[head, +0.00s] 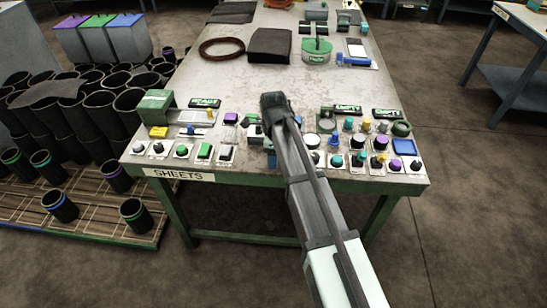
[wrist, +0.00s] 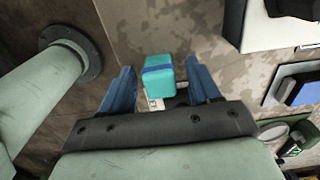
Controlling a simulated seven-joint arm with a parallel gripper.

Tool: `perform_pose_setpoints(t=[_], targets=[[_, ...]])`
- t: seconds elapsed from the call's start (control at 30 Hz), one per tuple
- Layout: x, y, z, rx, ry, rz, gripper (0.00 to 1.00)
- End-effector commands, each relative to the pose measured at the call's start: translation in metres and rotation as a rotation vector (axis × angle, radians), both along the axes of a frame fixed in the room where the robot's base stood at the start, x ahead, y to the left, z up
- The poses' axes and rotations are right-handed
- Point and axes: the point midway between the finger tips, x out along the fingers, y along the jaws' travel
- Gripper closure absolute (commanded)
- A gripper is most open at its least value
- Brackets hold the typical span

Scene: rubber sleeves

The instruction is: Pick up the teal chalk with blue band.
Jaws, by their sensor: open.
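The teal chalk with blue band (wrist: 158,78) shows in the wrist view as a small teal block with a blue stripe across it. It lies between the two blue fingers of my gripper (wrist: 163,85), with a gap visible on each side. My gripper is open. In the head view my arm hides the spot under the gripper (head: 270,148), and I cannot make out the chalk there.
The table (head: 215,85) carries rows of small coloured pieces on both sides of my arm. A green box (head: 153,106) stands at the left, and a blue tray (head: 405,147) lies at the right. The table's middle is largely clear. Black sleeves (head: 100,112) crowd the left.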

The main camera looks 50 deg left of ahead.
Motion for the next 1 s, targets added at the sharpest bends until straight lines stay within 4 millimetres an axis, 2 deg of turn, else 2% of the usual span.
perform_pose_setpoints(t=[0.27,0.83,1.0], targets=[[0.0,-0.0001,-0.0038,0.0,0.0,0.0,0.39],[0.0,-0.0001,-0.0035,0.0,0.0,0.0,0.94],[-0.0001,-0.0001,-0.0034,0.0,0.0,0.0,0.94]])
